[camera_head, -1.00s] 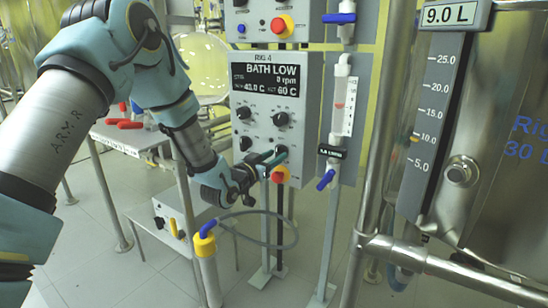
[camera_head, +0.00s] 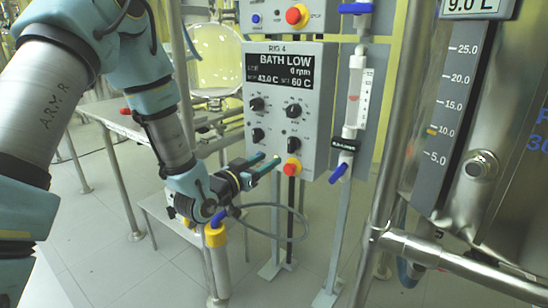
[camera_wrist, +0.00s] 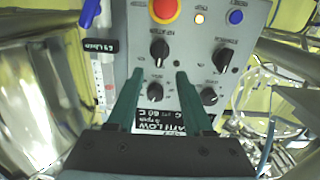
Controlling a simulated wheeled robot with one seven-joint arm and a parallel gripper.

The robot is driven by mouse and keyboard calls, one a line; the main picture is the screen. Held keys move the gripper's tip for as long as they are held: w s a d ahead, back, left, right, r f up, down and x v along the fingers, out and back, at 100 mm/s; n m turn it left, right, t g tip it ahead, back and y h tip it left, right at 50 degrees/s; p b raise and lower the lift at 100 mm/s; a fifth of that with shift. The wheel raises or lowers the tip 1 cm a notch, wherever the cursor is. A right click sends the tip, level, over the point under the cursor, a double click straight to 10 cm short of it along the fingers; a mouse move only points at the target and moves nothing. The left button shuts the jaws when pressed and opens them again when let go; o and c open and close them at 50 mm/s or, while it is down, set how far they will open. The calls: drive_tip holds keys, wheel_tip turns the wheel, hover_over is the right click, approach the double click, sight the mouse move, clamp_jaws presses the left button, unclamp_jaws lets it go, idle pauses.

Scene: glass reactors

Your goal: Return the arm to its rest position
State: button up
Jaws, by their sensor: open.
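My gripper (camera_head: 268,163) is in front of the lower left part of the RIG 4 control box (camera_head: 318,120). Its two green fingers are apart with nothing between them. In the wrist view my gripper (camera_wrist: 160,82) points at the same box (camera_wrist: 270,8), which appears upside down, with black knobs, a red button and a lit lamp beyond the fingertips. The box display (camera_head: 285,72) reads BATH LOW, 0 rpm, 43.0 C and set 60 C. I cannot tell whether the fingertips touch the panel.
A red button (camera_head: 292,170) sits on the panel's lower edge near the fingers. A blue-handled valve with a flow tube (camera_head: 352,98) stands right of the box. A steel vessel (camera_head: 510,170) and pipe frame fill the right. A yellow-capped post (camera_head: 216,238) stands below my wrist.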

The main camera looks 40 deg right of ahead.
drive_tip(key=shift+a, duration=0.3)
idle(0.4)
